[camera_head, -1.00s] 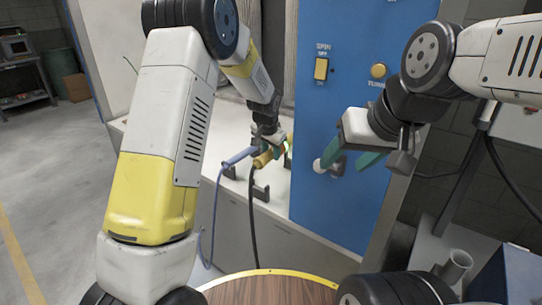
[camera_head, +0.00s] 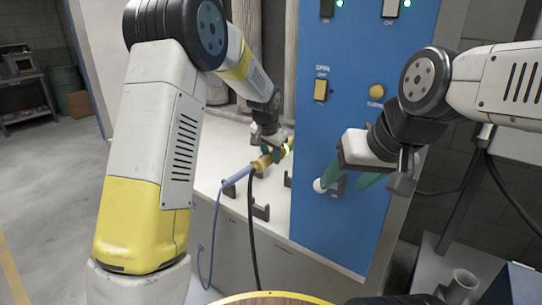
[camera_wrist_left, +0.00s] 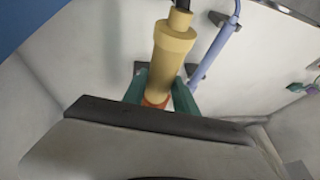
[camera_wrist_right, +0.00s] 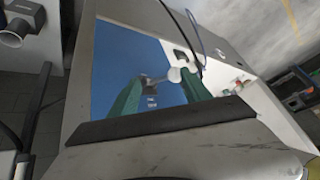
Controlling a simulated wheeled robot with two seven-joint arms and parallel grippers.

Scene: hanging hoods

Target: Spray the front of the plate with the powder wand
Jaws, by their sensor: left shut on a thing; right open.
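The powder wand (camera_head: 262,162) is a tan-yellow cylinder with a black cable hanging from its rear end. My left gripper (camera_head: 272,150) is shut on it and holds it above the white ledge. In the left wrist view the wand (camera_wrist_left: 172,55) lies between the green fingers (camera_wrist_left: 160,95), with an orange band near them. My right gripper (camera_head: 362,175) is open and empty in front of the blue panel, near a white round knob (camera_head: 319,185). The right wrist view shows its green fingers (camera_wrist_right: 160,95) spread with that knob beyond. I cannot make out the plate in these views.
A blue tool (camera_head: 238,177) with a blue hose rests on the white ledge (camera_head: 228,140) beside dark cradles (camera_head: 261,211). A round wooden top (camera_head: 270,299) is at the bottom.

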